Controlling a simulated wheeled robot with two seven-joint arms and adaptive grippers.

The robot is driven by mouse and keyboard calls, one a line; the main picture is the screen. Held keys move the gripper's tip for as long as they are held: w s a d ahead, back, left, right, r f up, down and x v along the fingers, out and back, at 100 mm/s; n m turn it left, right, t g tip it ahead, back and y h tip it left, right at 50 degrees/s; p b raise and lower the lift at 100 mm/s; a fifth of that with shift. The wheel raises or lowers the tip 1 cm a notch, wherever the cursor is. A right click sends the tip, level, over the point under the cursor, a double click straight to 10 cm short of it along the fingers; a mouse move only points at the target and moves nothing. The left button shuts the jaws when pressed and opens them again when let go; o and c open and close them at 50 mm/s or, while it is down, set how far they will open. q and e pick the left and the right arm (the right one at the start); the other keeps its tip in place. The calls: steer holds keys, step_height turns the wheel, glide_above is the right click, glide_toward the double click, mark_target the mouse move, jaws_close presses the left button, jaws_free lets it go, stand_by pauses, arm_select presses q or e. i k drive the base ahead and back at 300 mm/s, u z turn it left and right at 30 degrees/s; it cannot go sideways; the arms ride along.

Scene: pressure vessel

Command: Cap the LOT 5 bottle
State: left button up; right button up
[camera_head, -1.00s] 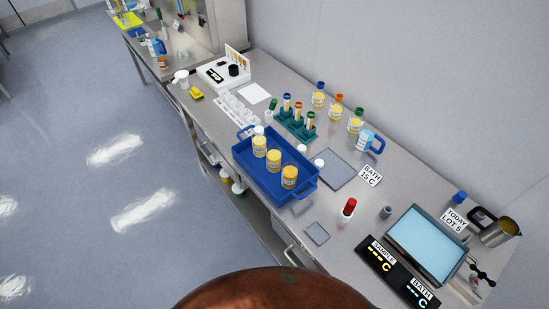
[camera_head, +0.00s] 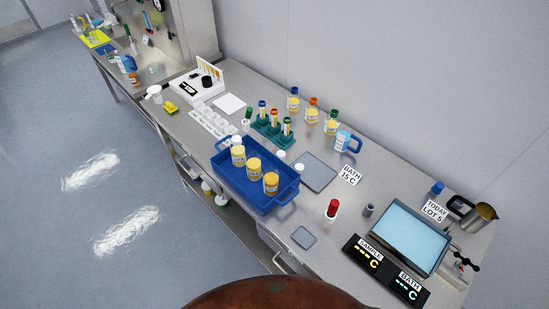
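A blue tray (camera_head: 226,177) on the bench holds three bottles with yellow contents: a back one (camera_head: 238,157), a middle one (camera_head: 254,168) and a front one (camera_head: 271,184). Their labels are too small to read, so I cannot tell which is LOT 5. A white cap-like piece (camera_head: 237,140) shows at the back bottle's top; I cannot tell whether it sits on it or behind it. Two small white caps, one (camera_head: 281,155) and another (camera_head: 300,168), lie on the bench beside the tray's far side. Neither gripper is in view.
A sign (camera_head: 435,211) reads TODAY LOT 5. A grey pad (camera_head: 317,172), a blue-white jug (camera_head: 344,142), a green rack (camera_head: 270,136) and a red-topped bottle (camera_head: 332,209) stand around the tray. A screen (camera_head: 410,237) and metal pitcher (camera_head: 482,216) are at the right.

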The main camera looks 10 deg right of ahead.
mark_target(254, 167)
steer(key=z, duration=2.4)
steer(key=k, duration=1.35)
steer(key=u, duration=1.75)
